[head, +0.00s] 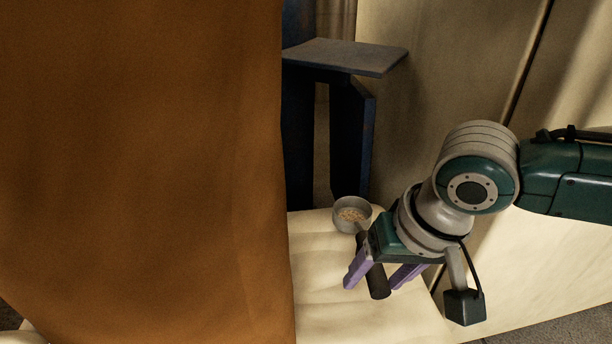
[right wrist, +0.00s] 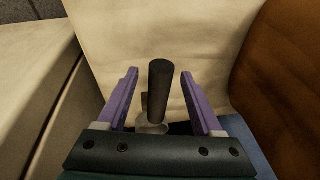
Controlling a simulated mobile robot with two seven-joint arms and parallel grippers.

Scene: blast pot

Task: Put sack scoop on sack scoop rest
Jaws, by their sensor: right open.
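The sack scoop (head: 345,226) has a round grey bowl holding pale grainy stuff, and a dark cylindrical handle. It is on the pale, cushion-like sack (head: 320,265). My right gripper (head: 374,281) has purple fingers and is open around the handle, with one finger on each side. In the right wrist view the handle (right wrist: 160,90) stands between the spread fingers with gaps on both sides. The bowl is mostly hidden there. A dark blue stand with a flat top plate (head: 345,57) is behind; I cannot tell whether it is the scoop rest. My left gripper is not in view.
A large orange-brown hanging sheet (head: 140,150) fills the left of the head view. Pale panels (head: 450,70) stand behind and to the right of my right arm. Open space lies above the sack, between the sheet and my arm.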

